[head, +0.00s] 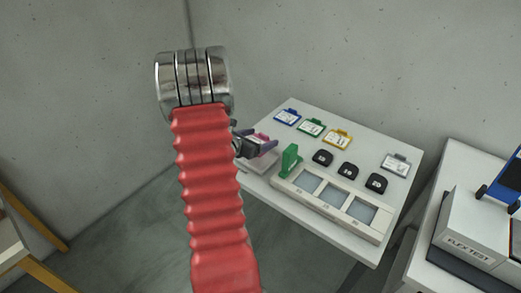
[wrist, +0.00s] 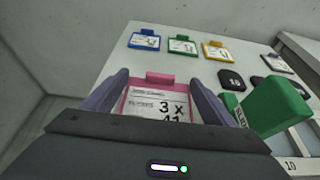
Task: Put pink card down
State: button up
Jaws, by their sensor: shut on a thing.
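The pink card (wrist: 160,103) has a pink frame with a tab and a white printed label reading "3 x 41". My gripper (wrist: 156,92) is shut on it, with one purple finger at each side of the card. In the head view my gripper (head: 262,145) is at the left edge of the white table, and the pink card (head: 262,138) shows between its fingers. The arm hides part of the gripper. I cannot tell whether the card touches the surface below.
Blue (head: 287,117), green (head: 311,127), yellow (head: 337,139) and grey (head: 396,165) cards lie on the table (head: 365,135). Black numbered pieces (head: 348,171) stand by a tray (head: 335,218) with three windows. A green upright block (head: 290,160) is just right of my gripper. A flex test machine (head: 470,240) stands right.

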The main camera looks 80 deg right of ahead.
jog(key=shift+f, duration=1.1)
jog(key=shift+f, duration=1.9)
jog(key=o, duration=0.8)
jog(key=shift+c, duration=0.2)
jog(key=shift+a, duration=0.1)
jog(key=v, duration=1.2)
